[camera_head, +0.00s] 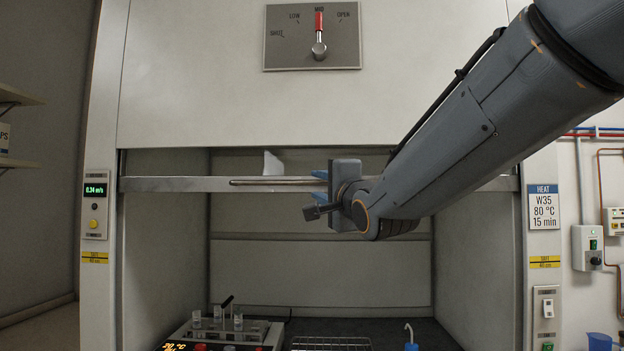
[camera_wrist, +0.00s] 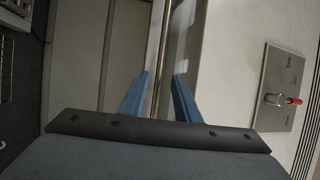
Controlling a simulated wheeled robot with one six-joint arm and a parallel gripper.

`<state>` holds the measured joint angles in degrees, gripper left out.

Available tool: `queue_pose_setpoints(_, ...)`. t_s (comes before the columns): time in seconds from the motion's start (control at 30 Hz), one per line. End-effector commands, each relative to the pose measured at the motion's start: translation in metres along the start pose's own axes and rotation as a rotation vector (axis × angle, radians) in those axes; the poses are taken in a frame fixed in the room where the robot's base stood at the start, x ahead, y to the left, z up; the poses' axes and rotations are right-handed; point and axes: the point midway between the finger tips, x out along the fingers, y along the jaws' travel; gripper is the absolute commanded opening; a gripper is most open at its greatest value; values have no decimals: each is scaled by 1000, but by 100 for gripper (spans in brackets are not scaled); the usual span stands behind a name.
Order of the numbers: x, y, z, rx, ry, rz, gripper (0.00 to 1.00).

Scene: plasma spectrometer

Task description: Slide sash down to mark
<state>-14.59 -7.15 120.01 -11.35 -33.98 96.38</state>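The fume hood sash (camera_head: 210,95) is a wide pale panel with a metal bottom rail (camera_head: 160,184). A thin handle bar (camera_head: 270,182) runs along that rail and also shows in the wrist view (camera_wrist: 158,70). Yellow mark labels sit on the left post (camera_head: 95,258) and right post (camera_head: 545,262). The rail is clearly above both. My gripper (camera_head: 320,185) is at the handle bar, one blue finger above and one below. In the wrist view, the open fingers (camera_wrist: 159,88) straddle the bar with gaps on both sides. My gripper hides the bar's right part.
A dial plate (camera_head: 290,52) on the hood front has its red-tipped pointer (camera_head: 319,35) up at MID. Below the rail, the hood holds a tube rack and heater (camera_head: 240,325), a wire rack (camera_head: 330,343) and a blue-capped bottle (camera_head: 411,346). The space just under the rail is clear.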

Motion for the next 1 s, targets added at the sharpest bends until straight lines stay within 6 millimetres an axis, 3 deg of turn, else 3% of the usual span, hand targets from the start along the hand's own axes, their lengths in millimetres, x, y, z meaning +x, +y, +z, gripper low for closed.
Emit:
queue_pose_setpoints(0.4, 52, 0, 0, -2, 1, 3, 29)
queue_pose_setpoints(0.8, 59, 1, 0, -2, 1, 3, 29)
queue_pose_setpoints(0.83, 59, 1, 0, -2, 1, 3, 28)
queue_pose_setpoints(1.0, 59, 1, 0, -2, 1, 3, 0)
